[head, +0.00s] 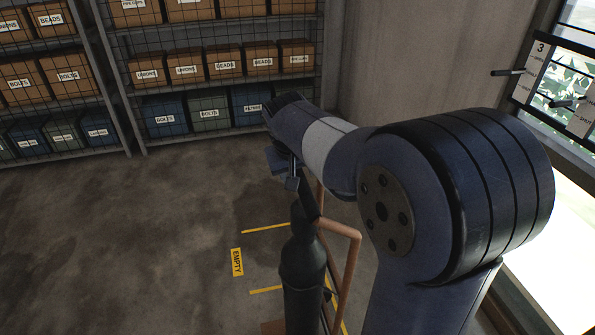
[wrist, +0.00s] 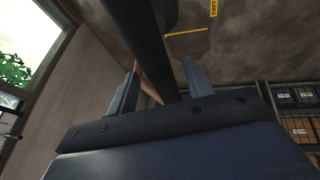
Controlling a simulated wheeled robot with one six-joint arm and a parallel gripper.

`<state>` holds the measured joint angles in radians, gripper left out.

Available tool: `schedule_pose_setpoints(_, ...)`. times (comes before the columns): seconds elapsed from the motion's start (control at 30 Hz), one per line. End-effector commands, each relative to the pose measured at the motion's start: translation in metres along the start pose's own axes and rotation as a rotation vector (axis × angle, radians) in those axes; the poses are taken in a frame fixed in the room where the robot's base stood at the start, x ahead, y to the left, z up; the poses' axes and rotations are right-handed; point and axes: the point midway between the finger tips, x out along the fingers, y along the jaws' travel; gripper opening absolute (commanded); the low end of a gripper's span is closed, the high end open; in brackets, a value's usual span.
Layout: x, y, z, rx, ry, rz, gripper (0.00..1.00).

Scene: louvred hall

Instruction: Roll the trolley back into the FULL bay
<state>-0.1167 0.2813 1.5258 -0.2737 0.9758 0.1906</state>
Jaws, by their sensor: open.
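The trolley has a copper-coloured tube frame (head: 348,262) and carries a tall dark cylinder (head: 303,268), upright at bottom centre of the head view. My gripper (head: 290,180) is above the cylinder's top, partly hidden by my arm. In the wrist view my gripper (wrist: 160,80) has its two fingers apart. A long dark shape (wrist: 143,42) and a copper bar (wrist: 150,90) show in the gap between them; whether the fingers touch either, I cannot tell. Yellow floor lines (head: 265,228) and an EMPTY label (head: 236,262) lie beside the trolley. No FULL marking is visible.
Wire-fronted shelving (head: 225,95) with labelled boxes and bins stands along the back. A grey wall (head: 420,55) is at the back right, and a bright window (head: 560,85) with hanging cards is on the right. The bare concrete floor (head: 120,240) on the left is clear.

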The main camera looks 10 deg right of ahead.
Motion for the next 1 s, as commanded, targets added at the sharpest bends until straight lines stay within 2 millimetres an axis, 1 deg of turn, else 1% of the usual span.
schedule_pose_setpoints(0.17,-0.024,-0.001,-0.001,0.0,0.007,-0.001,0.49)
schedule_pose_setpoints(0.4,-0.073,-0.001,-0.001,-0.001,0.007,-0.001,0.49)
schedule_pose_setpoints(0.53,-0.093,-0.001,-0.001,-0.001,0.005,-0.001,0.49)
schedule_pose_setpoints(0.7,-0.105,0.0,0.0,0.0,0.002,-0.001,0.49)
schedule_pose_setpoints(1.0,-0.106,0.0,0.0,0.0,0.001,0.0,0.49)
